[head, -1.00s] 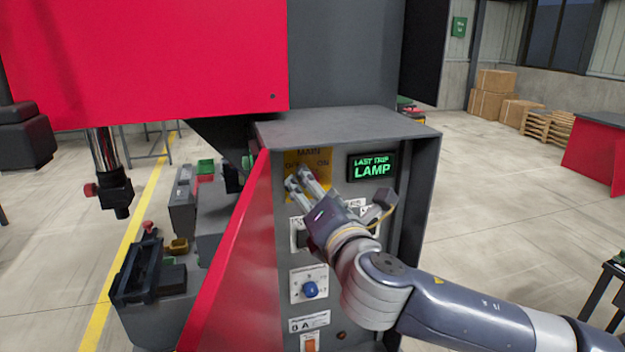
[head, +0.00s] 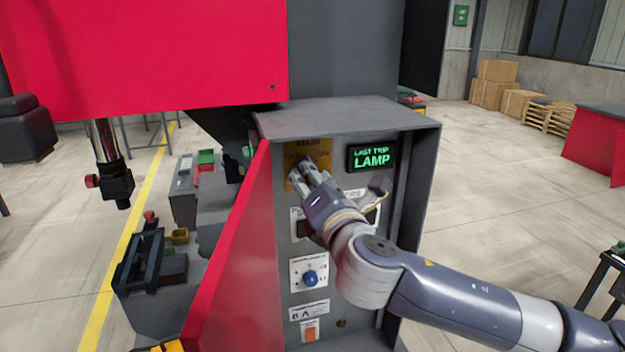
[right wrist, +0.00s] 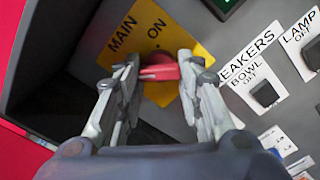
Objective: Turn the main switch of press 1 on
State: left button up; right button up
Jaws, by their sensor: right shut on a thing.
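The main switch is a red rotary handle (right wrist: 160,72) on a yellow plate (right wrist: 178,32) marked MAIN and ON, in the right wrist view. My right gripper (right wrist: 158,70) is shut on the handle, with one finger on each side of it. In the head view the yellow plate (head: 294,180) is at the top left of the open cabinet's panel. There my right gripper (head: 308,164) is in front of the plate and hides the handle. The handle's exact angle against the ON mark is hard to tell. My left gripper is not in view.
A blue knob (head: 310,278) and an orange switch (head: 310,331) are below. The red cabinet door (head: 232,245) stands open at left.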

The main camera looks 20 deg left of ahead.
jog(key=m+b, duration=0.1)
jog(key=m, duration=0.5)
jog(key=m+b, duration=0.2)
jog(key=m, duration=0.3)
jog(key=m+b, duration=0.1)
jog(key=m, duration=0.5)
jog(key=shift+r+m, duration=0.3)
dwell(0.4)
jog(key=o, duration=1.1)
jog(key=v, duration=1.2)
